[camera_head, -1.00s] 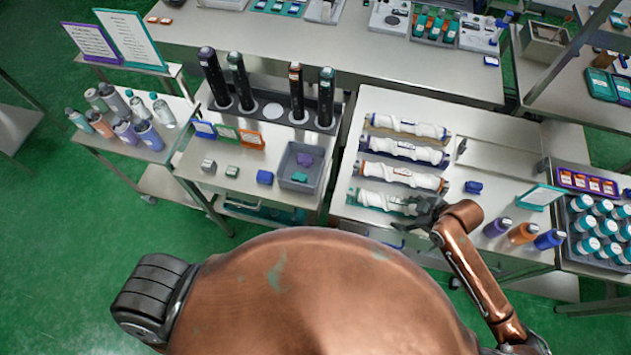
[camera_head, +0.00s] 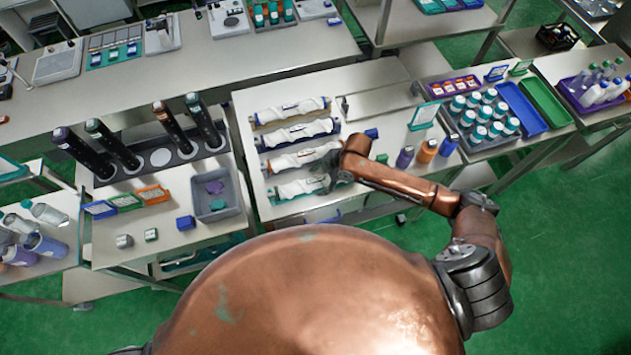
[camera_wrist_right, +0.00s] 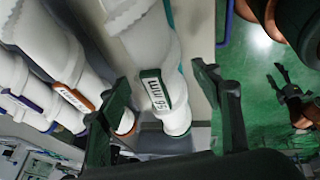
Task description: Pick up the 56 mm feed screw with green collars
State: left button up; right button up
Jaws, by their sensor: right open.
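The 56 mm feed screw (camera_head: 300,187) is a white spiral piece with green collars. It is the nearest of the screws lying in a row on the right bench. In the right wrist view its green-edged "56 mm" label (camera_wrist_right: 156,89) faces the camera. My right gripper (camera_head: 336,178) is at the right end of this screw. In the wrist view its two dark fingers (camera_wrist_right: 163,76) are open, one on each side of the screw's labelled end; contact cannot be told. A small dark gripper (camera_wrist_right: 284,82), apparently my left, shows over the floor; its opening is unclear.
A small blue block (camera_head: 371,133) and upright bottles (camera_head: 427,151) stand to the right. A grey bin (camera_head: 229,208) is to the left.

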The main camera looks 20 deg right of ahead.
jog(key=shift+x, duration=0.85)
jog(key=shift+d, duration=0.1)
jog(key=shift+c, duration=0.2)
grip_shut()
